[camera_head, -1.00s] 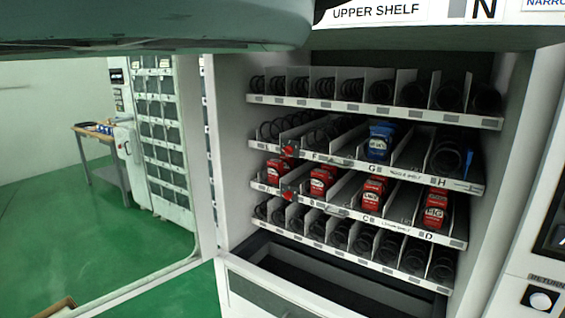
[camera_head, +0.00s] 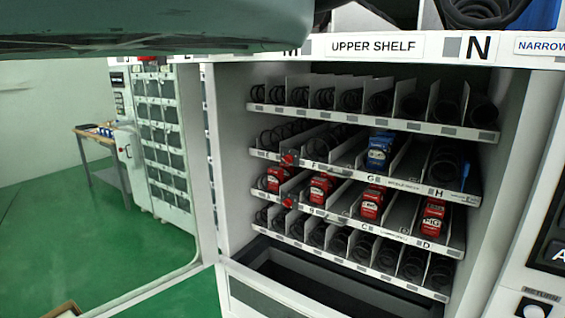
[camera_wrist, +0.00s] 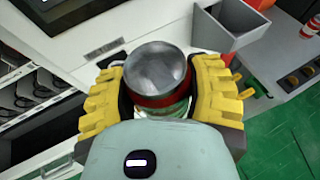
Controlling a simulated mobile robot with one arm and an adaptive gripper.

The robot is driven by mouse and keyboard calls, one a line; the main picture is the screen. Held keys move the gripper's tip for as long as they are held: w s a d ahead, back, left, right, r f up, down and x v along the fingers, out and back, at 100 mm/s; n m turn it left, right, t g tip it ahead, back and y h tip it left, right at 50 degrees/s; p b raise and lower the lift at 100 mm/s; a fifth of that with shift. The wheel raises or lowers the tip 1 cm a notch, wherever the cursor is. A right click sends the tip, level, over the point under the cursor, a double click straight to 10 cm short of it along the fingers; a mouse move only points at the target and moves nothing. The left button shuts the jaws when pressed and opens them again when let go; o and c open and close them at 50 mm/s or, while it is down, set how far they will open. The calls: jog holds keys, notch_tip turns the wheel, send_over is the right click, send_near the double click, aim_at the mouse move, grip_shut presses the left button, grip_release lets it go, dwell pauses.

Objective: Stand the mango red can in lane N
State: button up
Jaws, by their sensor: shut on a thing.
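In the wrist view my gripper (camera_wrist: 162,98) is shut on a can (camera_wrist: 157,72), with its yellow fingers on both sides. The can shows a bare metal end and a red band; its label is hidden, so I cannot read the flavour. The lane N label (camera_head: 480,46) is on the white front edge of the upper shelf, at the top right of the head view. A dark coil (camera_head: 482,12) shows just above it; the rest of lane N is cut off by the frame. My gripper is not visible in the head view.
A blue item (camera_head: 543,14) stands right of the N coil. An open glass-framed door (camera_head: 140,296) is at left. In the wrist view, a grey box (camera_wrist: 228,25) is near the gripper.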

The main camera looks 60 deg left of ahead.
jog(key=s+d+r+p, duration=0.3)
jog(key=d+r+p, duration=0.3)
jog(key=d+p, duration=0.3)
jog(key=s+d+r+p, duration=0.2)
jog(key=d+r+p, duration=0.3)
jog(key=d+p, duration=0.35)
jog(key=s+d+r+h+p, duration=0.1)
jog(key=s+d+r+p, duration=0.4)
jog(key=s+r+p, duration=0.3)
jog(key=s+d+r+p, duration=0.5)
jog(key=s+p, duration=0.4)
jog(key=p, duration=0.1)
jog(key=w+a+r+y, duration=0.1)
jog(key=w+a+r, duration=0.1)
jog(key=w+a, duration=0.5)
jog(key=w+a+r, duration=0.2)
jog(key=w+a, duration=0.2)
jog(key=w, duration=0.6)
jog(key=w+a+r, duration=0.2)
jog(key=a+r, duration=0.2)
jog(key=a, duration=0.5)
jog(key=w+a+r, duration=0.2)
jog(key=a+r, duration=0.2)
jog(key=a, duration=0.5)
jog(key=shift+w+a+r+b, duration=0.3)
jog(key=shift+a+r, duration=0.05)
